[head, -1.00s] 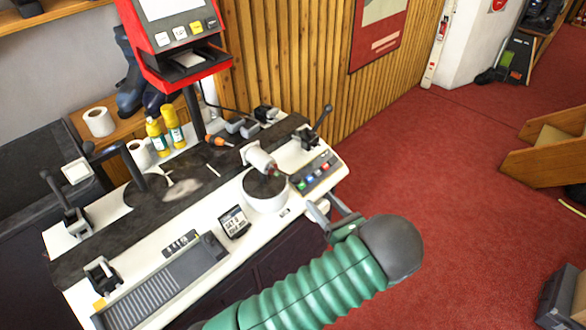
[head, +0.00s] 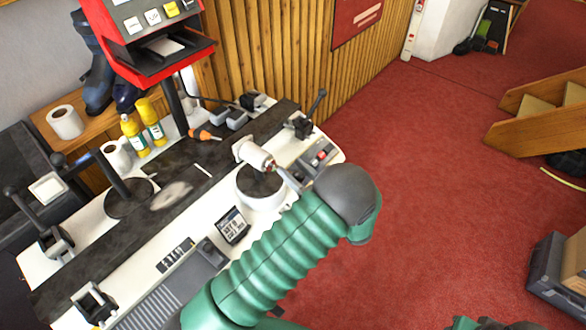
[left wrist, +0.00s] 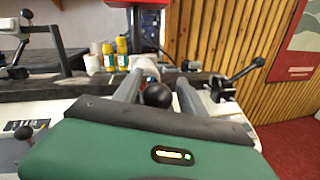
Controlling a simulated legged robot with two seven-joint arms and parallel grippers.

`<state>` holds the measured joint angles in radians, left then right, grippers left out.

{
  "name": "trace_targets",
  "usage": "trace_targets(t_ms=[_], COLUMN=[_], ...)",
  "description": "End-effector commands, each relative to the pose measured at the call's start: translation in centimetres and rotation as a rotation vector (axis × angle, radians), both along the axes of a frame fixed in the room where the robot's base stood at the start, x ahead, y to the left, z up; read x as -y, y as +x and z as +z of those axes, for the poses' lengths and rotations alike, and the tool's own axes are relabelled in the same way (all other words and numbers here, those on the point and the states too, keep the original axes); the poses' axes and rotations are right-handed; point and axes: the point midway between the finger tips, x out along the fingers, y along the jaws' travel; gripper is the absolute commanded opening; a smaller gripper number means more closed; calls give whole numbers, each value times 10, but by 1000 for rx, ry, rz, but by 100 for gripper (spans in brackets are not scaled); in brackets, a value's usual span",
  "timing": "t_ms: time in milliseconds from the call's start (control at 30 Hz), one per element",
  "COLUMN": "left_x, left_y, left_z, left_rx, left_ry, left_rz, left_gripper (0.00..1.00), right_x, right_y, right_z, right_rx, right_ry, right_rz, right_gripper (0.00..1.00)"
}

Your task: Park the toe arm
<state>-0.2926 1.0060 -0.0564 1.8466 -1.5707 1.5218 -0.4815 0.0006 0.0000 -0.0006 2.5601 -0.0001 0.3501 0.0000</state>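No label for the toe arm is readable. A white cylinder-headed arm (head: 254,154) stands over a round white drum (head: 260,203) with a dark top. My left gripper (head: 290,178) reaches to the near end of that arm, partly hidden by my green forearm. In the left wrist view its two grey fingers (left wrist: 158,82) are apart, with a black ball knob (left wrist: 157,95) between them; contact cannot be told. A second, dark arm (head: 113,175) rises from a round black base at the left. My right gripper is not in view.
Black levers stand at the bench's right end (head: 305,122) and left end (head: 52,240). A red-framed screen stand (head: 160,55), yellow bottles (head: 150,124) and an orange-handled tool (head: 202,134) are behind.

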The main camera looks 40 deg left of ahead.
Motion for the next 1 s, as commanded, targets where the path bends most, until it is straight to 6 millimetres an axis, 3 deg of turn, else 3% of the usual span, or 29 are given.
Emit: trace_targets(t_ms=[33,367,1000], left_x=[-2,-1,1], left_y=[0,0,1], left_z=[-1,0,0], left_rx=[0,0,2], left_ry=[-1,1,-2], left_rz=[1,3,-2], left_gripper=[41,0,0], right_x=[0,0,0], right_y=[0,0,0], right_z=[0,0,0], right_rx=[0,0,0], right_ry=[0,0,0], right_rz=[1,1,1], right_gripper=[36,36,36])
